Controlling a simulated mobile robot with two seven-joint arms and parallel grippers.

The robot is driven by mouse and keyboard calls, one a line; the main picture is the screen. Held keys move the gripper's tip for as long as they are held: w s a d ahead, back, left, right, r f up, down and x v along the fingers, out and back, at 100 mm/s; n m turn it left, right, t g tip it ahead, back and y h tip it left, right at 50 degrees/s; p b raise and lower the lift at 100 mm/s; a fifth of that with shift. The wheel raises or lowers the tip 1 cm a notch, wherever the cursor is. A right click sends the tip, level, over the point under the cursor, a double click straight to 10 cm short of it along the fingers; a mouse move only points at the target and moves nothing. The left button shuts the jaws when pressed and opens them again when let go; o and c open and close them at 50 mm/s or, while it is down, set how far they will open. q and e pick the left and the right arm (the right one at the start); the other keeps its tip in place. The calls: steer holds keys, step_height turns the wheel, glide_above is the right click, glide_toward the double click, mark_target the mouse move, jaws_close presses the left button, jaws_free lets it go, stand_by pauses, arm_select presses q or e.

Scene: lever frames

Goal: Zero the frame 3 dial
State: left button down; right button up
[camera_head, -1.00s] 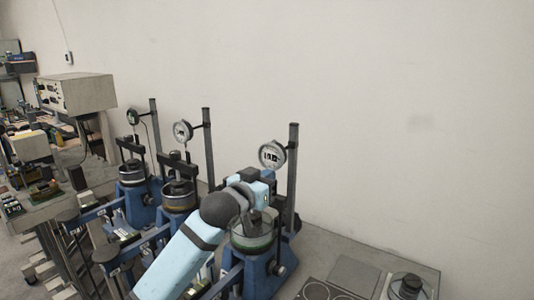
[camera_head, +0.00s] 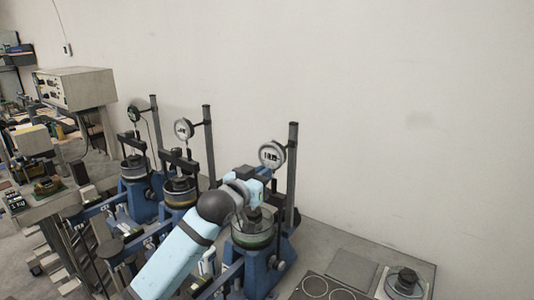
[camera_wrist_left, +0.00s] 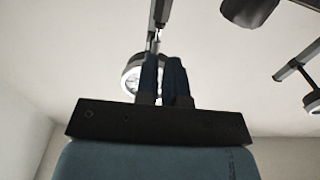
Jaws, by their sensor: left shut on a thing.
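Three blue lever frames stand in a row in the head view, each with a round white-faced dial on a dark post. I take the nearest, rightmost one as frame 3; its dial (camera_head: 272,154) faces me, its reading too small to make out. My left gripper (camera_head: 266,175) is just below this dial, above the glass-walled cell (camera_head: 252,236). In the left wrist view the dark fingers (camera_wrist_left: 167,78) are close together, and the dial (camera_wrist_left: 130,78) is partly hidden behind them. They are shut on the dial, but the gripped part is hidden. My right gripper is not in view.
The middle dial (camera_head: 183,129) and far dial (camera_head: 134,113) stand to the left. Dark posts, including the nearest post (camera_head: 292,165), rise close to my arm. A grey plate (camera_head: 352,270) and a dark round object (camera_head: 406,281) lie at right.

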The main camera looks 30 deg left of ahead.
arm_select(q)
steer(key=shift+w+a, duration=0.15)
steer(key=shift+a, duration=0.2)
steer(key=shift+f, duration=0.1)
